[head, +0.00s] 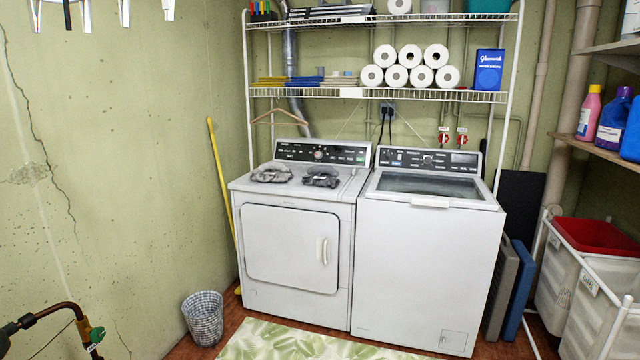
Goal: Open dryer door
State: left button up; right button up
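The dryer (245,287) is the white machine on the left, against the back wall. Its square front door (285,245) looks shut, flush with the front panel. A white upright handle (321,251) sits near the door's right edge. The dryer's control panel (321,152) is at the back of its top. Neither of my grippers is in the head view.
A white top-loading washer (425,270) stands directly right of the dryer. A wastebasket (203,318) stands front left, and a leafy rug (290,343) lies before the machines. A yellow pole (220,180) leans by the left wall. Laundry bins (567,275) are at right.

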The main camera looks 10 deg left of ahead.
aim_at(294, 248)
jog(key=i+l, duration=0.15)
jog(key=i, duration=0.35)
jog(key=i+l+u, duration=0.1)
jog(key=i, duration=0.4)
jog(key=i+l, duration=0.2)
jog(key=i, duration=0.35)
jog(key=i+l+u, duration=0.1)
jog(key=i, duration=0.4)
jog(key=i+l, duration=0.3)
jog(key=i, duration=0.2)
jog(key=i+l+u, duration=0.15)
jog(key=i, duration=0.35)
